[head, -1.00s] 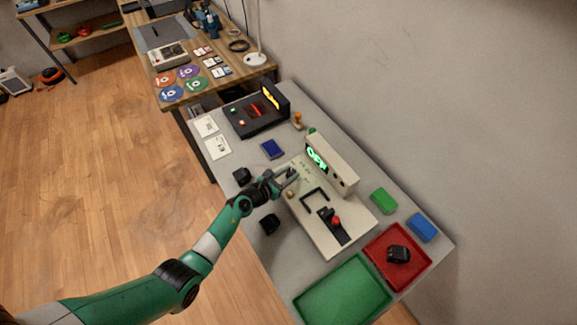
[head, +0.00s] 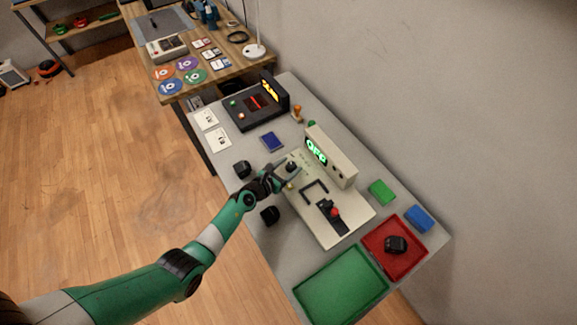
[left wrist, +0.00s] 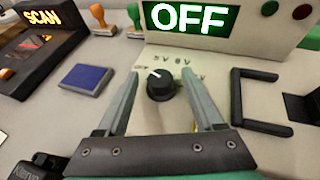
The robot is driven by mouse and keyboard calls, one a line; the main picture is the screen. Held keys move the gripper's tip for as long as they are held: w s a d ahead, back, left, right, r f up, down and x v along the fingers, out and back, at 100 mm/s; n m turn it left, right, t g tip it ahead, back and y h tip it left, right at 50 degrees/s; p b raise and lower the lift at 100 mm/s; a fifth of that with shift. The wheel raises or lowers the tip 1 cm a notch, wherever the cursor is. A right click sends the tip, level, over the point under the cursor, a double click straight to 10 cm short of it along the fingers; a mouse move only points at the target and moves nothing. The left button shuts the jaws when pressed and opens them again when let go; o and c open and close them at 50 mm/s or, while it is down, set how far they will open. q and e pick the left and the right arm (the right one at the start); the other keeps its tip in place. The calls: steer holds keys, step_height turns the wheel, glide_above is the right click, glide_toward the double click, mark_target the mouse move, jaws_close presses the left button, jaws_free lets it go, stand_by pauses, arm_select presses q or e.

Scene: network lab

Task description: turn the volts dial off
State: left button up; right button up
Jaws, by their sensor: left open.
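The volts dial is a black round knob (left wrist: 160,86) on the cream panel of a bench device (head: 325,218). Its white mark points up and left, towards the label at the far left of its scale. The device's green display reads OFF (left wrist: 192,18), and it also shows in the head view (head: 316,151). My left gripper (left wrist: 162,85) is open, with one finger on each side of the dial and gaps between. In the head view, the left gripper (head: 284,171) is at the dial's near side. My right gripper is not in view.
A black U-shaped handle (left wrist: 255,105) stands right of the dial. A dark SCAN unit (head: 252,107) and a blue box (head: 272,141) lie farther back. A red tray (head: 374,240) and green tray (head: 318,292) are at the front.

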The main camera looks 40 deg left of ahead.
arm_select(q)
steer(key=p+v, duration=0.3)
steer(key=v, duration=0.1)
steer(key=shift+s+r+p, duration=0.25)
steer(key=shift+r+p, duration=0.1)
steer(key=shift+r, duration=0.05)
steer(key=p+v, duration=0.2)
steer(key=v, duration=0.4)
steer(key=shift+s, duration=0.5)
steer(key=shift+d+f, duration=0.1)
steer(key=shift+d, duration=0.05)
